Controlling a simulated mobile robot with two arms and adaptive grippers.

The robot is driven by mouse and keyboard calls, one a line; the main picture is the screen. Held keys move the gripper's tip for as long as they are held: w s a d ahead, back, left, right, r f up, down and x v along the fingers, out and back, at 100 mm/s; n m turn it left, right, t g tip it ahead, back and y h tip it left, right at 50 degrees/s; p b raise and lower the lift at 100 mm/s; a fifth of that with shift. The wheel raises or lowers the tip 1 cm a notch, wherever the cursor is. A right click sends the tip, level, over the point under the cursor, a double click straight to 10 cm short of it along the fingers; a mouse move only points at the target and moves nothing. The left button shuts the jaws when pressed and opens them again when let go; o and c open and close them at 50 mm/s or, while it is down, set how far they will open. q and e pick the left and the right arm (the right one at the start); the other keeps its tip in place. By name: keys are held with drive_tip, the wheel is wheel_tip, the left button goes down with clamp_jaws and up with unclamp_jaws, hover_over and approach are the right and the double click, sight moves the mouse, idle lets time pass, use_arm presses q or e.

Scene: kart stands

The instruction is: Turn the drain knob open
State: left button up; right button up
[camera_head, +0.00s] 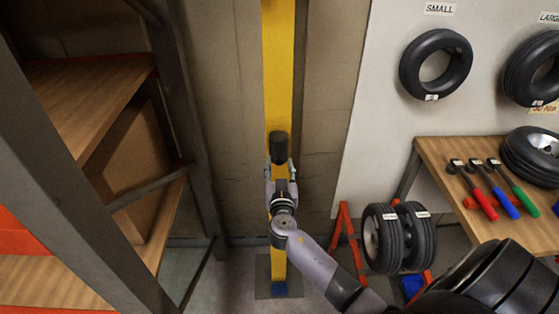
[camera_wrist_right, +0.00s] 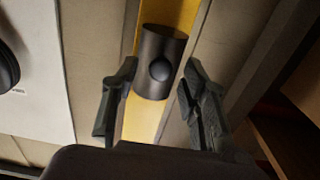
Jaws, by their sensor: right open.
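A dark, rounded knob (camera_head: 278,147) sits on a tall yellow post (camera_head: 278,60) in the middle of the head view. In the right wrist view the knob (camera_wrist_right: 158,68) shows as a dark grey cylinder with a round bump on its front. My right gripper (camera_head: 280,170) is open, with its fingers pointing at the knob. In the wrist view one finger is on each side of the knob's lower part, with gaps visible on both sides. I cannot tell how deep the knob lies between the fingers. My left gripper is not in view.
A shelf rack (camera_head: 195,130) with wooden boards stands at the left. At the right are a white board (camera_head: 385,130) with hung tires, a wooden table (camera_head: 440,165) with several coloured-handled tools, and two tires on a red stand (camera_head: 345,225). The post's base is on the floor.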

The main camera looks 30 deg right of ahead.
drive_tip(key=shift+w+d, duration=0.25)
drive_tip(key=shift+w, duration=0.2)
drive_tip(key=shift+c, duration=0.6)
clamp_jaws()
